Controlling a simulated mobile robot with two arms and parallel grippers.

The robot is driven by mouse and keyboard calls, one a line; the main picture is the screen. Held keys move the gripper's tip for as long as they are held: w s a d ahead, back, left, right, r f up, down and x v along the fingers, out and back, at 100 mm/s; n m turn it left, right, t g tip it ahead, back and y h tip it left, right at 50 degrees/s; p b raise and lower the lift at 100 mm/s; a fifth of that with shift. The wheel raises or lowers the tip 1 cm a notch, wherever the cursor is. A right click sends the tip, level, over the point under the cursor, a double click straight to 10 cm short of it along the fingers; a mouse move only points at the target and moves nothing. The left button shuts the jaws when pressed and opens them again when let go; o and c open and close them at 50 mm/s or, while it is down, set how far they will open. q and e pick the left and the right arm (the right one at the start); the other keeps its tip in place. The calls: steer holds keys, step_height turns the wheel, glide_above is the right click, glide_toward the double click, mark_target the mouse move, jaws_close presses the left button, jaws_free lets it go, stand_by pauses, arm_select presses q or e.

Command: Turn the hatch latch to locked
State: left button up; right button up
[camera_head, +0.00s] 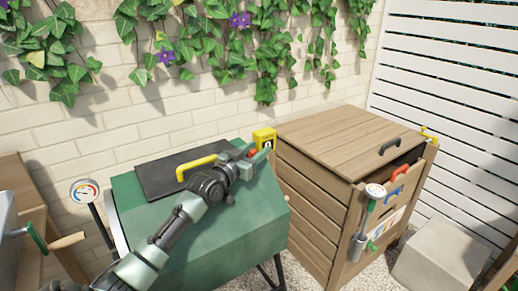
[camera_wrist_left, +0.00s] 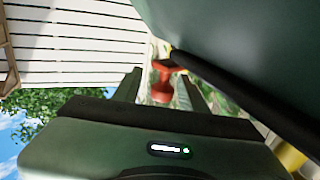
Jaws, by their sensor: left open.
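The green drum (camera_head: 225,222) has a dark hatch (camera_head: 160,178) with a yellow handle (camera_head: 197,165) on its top. A small red latch (camera_head: 253,153) shows at the hatch's right end, partly hidden by my left gripper (camera_head: 257,157). A yellow plate with a dark lock mark (camera_head: 265,138) stands just behind it. In the left wrist view the red latch (camera_wrist_left: 162,85) appears between the two open fingers of my left gripper (camera_wrist_left: 163,92). I cannot tell whether the fingers touch it. My right gripper is not in view.
A wooden bin (camera_head: 330,150) with a black handle stands close on the right, a trowel-like tool (camera_head: 366,225) on its front. A dial gauge (camera_head: 85,191) is left of the drum. A brick wall (camera_head: 110,125) with ivy is behind.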

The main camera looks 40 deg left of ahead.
arm_select(q)
steer(key=s, duration=0.6)
steer(key=shift+s+d, duration=0.25)
